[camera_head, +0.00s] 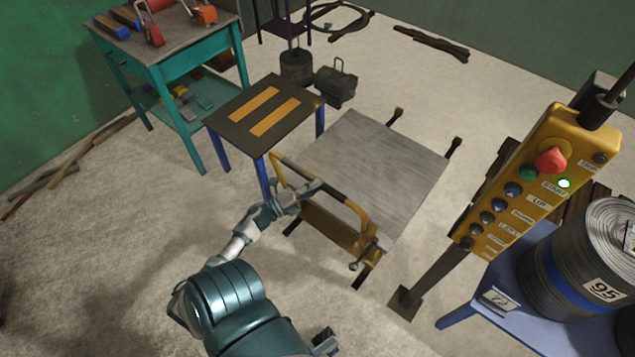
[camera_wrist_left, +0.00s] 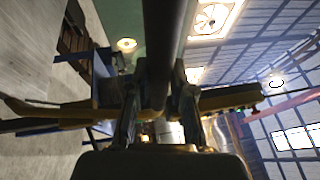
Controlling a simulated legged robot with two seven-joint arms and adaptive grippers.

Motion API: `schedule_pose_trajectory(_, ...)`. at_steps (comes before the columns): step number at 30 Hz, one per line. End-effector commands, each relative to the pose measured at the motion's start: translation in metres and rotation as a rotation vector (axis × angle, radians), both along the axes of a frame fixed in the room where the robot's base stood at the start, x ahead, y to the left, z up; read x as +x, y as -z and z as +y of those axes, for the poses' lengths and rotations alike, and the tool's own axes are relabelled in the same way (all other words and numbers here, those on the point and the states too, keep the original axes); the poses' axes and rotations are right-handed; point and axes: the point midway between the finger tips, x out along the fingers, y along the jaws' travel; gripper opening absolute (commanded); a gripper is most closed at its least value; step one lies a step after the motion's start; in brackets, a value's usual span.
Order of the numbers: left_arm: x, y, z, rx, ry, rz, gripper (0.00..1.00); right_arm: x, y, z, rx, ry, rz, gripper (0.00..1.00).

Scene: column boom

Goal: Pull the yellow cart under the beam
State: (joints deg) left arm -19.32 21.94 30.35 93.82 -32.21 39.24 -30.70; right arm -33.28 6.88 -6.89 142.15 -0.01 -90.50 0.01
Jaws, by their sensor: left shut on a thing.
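The yellow cart (camera_head: 372,165) stands on the floor in the middle of the head view, with a flat grey top and dark legs. Its yellow handle (camera_head: 345,198) runs along the near side. My left gripper (camera_head: 305,190) is at this handle, and its fingers are shut on it. In the left wrist view the two fingers of my left gripper (camera_wrist_left: 158,105) close around a dark bar that runs up the picture. The beam cannot be made out in either view.
A dark table with yellow stripes (camera_head: 262,108) stands close left of the cart. A teal workbench (camera_head: 170,58) with tools is farther left. A yellow control box (camera_head: 535,180) on a post and a blue table with a cable drum (camera_head: 590,262) stand right. Floor at lower left is clear.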

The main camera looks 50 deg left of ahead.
Motion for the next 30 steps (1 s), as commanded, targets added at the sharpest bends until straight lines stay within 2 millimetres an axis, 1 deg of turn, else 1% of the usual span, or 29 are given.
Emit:
schedule_pose_trajectory(1, 0.000, -0.004, 0.003, 0.001, -0.006, -0.007, 0.00, 0.000, -0.001, 0.000, 0.000, 0.000, 0.001, 0.40)
schedule_pose_trajectory(8, 0.000, -0.004, 0.003, 0.000, -0.005, -0.006, 0.00, 0.000, 0.000, 0.000, 0.000, 0.000, 0.001, 0.40)
schedule_pose_trajectory(9, 0.000, -0.004, 0.003, 0.000, -0.006, -0.007, 0.25, 0.000, 0.000, 0.000, 0.000, 0.000, 0.001, 0.40)
schedule_pose_trajectory(12, 0.000, -0.003, 0.002, 0.000, -0.004, -0.006, 0.47, 0.000, 0.000, 0.000, 0.000, 0.000, 0.001, 0.40)
schedule_pose_trajectory(20, 0.000, -0.001, 0.001, -0.001, -0.002, -0.002, 0.47, 0.000, 0.000, 0.000, 0.000, 0.000, 0.000, 0.40)
schedule_pose_trajectory(23, -0.004, 0.000, 0.001, -0.001, -0.002, -0.001, 0.47, 0.001, 0.000, 0.000, 0.001, 0.000, -0.002, 0.40)
schedule_pose_trajectory(26, -0.016, 0.003, 0.002, -0.002, -0.002, 0.001, 0.47, 0.001, 0.000, 0.000, 0.001, 0.000, -0.002, 0.40)
schedule_pose_trajectory(29, -0.036, 0.007, 0.006, -0.002, -0.003, 0.002, 0.47, 0.001, 0.000, -0.001, 0.001, 0.000, -0.001, 0.40)
schedule_pose_trajectory(30, -0.045, 0.009, 0.008, -0.002, -0.004, 0.003, 0.47, 0.001, 0.000, -0.001, 0.001, 0.000, -0.001, 0.40)
